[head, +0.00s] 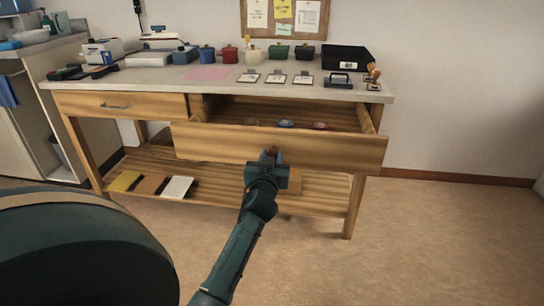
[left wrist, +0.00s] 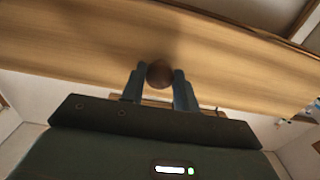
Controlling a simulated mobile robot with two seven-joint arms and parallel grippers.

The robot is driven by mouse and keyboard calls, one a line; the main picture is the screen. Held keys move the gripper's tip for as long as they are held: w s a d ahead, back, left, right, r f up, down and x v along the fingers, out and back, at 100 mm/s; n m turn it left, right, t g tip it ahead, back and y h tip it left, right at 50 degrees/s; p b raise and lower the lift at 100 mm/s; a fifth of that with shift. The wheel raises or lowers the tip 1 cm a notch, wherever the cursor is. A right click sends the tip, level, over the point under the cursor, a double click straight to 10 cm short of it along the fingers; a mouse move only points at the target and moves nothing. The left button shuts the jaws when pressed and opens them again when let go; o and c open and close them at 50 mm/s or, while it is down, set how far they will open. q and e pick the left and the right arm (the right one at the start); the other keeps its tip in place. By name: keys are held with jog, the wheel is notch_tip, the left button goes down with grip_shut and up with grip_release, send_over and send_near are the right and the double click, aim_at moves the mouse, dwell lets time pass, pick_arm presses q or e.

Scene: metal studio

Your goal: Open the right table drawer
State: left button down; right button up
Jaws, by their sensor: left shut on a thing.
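The right table drawer (head: 330,146) is pulled well out of the wooden table, and its inside shows from above. My left gripper (head: 270,156) is at the middle of the drawer's front. In the left wrist view its two fingers (left wrist: 159,82) are closed on a round brown knob (left wrist: 159,73), with the wooden drawer front (left wrist: 230,65) just behind it. Small items lie in the drawer, among them a red one (head: 320,126) and a blue one (head: 286,123). The left drawer (head: 120,104) with a metal handle is shut. My right gripper is not seen.
The tabletop (head: 215,88) carries several pots, cards, a pink sheet (head: 208,74) and a black case (head: 345,58). A low slatted shelf (head: 220,190) holds a white book (head: 177,188) and other flat items. The floor (head: 430,240) to the right is clear.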

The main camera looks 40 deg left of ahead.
pick_arm(q)
jog(key=shift+s+d, duration=0.2)
jog(key=shift+s, duration=0.1)
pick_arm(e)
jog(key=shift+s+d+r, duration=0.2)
pick_arm(q)
jog(key=c, duration=1.1)
grip_release()
jog(key=shift+o, duration=0.2)
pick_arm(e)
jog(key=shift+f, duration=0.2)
pick_arm(q)
jog(key=shift+s, duration=0.1)
